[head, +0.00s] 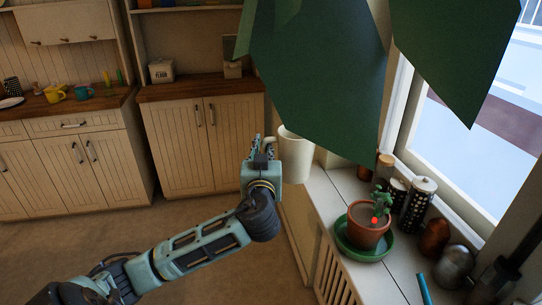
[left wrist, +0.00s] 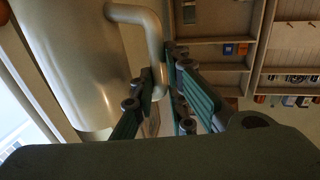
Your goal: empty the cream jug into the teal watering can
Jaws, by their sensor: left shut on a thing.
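The cream jug (head: 295,157) is held up near the left end of the white counter, roughly upright, its handle on the left side. My left gripper (head: 260,146) is shut on that handle. In the left wrist view the jug's smooth body (left wrist: 75,65) fills the upper left, and its curved handle (left wrist: 150,35) runs down between the fingers (left wrist: 165,85). The inside of the jug is not visible. I cannot make out a teal watering can in either view. My right gripper is not in view.
Large dark green leaf-like shapes (head: 310,70) hang in front, just above the jug. On the white counter (head: 340,187) stand a potted cactus (head: 369,228) on a green saucer, several jars and a blue stick-like thing (head: 424,289). A window is on the right. Wooden-topped cabinets (head: 205,145) stand behind.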

